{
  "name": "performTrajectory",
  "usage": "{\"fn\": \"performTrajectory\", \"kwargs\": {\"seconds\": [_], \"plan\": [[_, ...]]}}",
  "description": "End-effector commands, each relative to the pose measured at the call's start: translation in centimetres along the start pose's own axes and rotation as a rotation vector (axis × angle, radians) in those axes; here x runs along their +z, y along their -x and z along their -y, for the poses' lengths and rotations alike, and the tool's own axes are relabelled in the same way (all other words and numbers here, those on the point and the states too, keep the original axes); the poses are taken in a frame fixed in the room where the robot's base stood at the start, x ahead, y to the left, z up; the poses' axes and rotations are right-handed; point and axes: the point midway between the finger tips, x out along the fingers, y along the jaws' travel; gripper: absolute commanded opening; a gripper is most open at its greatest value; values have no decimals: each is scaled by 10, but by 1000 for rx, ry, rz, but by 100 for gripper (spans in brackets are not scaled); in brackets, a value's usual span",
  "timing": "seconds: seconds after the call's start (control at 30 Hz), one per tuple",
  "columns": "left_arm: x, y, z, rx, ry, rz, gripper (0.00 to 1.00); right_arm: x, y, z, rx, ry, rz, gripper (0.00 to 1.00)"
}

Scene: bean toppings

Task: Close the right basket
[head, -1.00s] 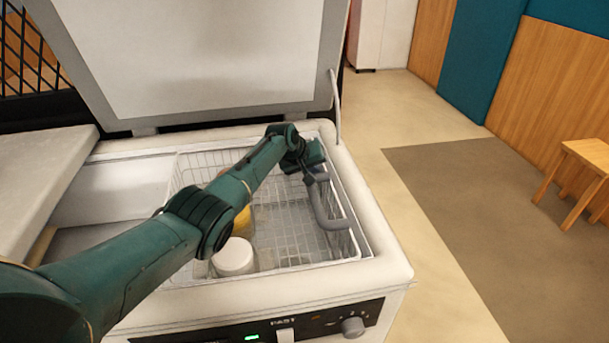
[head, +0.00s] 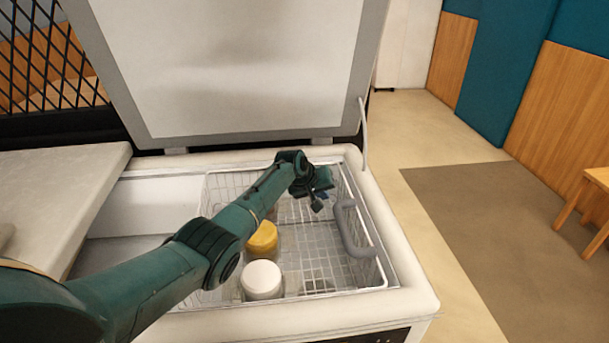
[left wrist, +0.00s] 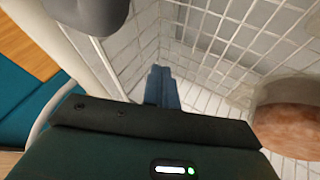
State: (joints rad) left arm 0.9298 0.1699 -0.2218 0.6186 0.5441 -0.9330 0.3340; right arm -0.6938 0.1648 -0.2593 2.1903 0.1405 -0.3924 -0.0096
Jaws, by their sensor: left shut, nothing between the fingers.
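The right basket is a white wire basket (head: 305,240) inside the open chest freezer. Its thick grey handle (head: 350,232) is on the right side, and a grey rounded part, likely this handle, shows at the top left of the left wrist view (left wrist: 88,14). My left gripper (head: 322,198) is over the back of the basket, left of the handle and apart from it. In the left wrist view its fingertips (left wrist: 162,82) are together and empty, pointing at the wire mesh. My right gripper is not in view.
A yellow-lidded jar (head: 263,239) and a white-lidded jar (head: 261,280) stand at the basket's left. The freezer lid (head: 240,65) is raised behind.

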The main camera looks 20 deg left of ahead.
Motion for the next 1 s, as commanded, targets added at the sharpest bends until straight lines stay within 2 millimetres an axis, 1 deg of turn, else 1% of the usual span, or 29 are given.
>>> {"fn": "performTrajectory", "kwargs": {"seconds": [0.03, 0.07, 0.4, 0.5, 0.7, 1.0], "plan": [[-2, 12, -3, 0, -3, 0, 0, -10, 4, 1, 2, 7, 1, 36], [-1, 16, -2, -1, -3, 0, 0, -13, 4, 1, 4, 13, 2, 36], [0, 63, 0, -2, -1, 0, 0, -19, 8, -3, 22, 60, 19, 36], [0, 74, 1, -2, -1, 0, 0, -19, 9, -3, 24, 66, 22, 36], [1, 86, 1, -3, -1, 2, 0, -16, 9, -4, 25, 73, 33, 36], [1, 87, 1, -3, 0, 3, 0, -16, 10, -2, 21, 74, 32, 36]]}}
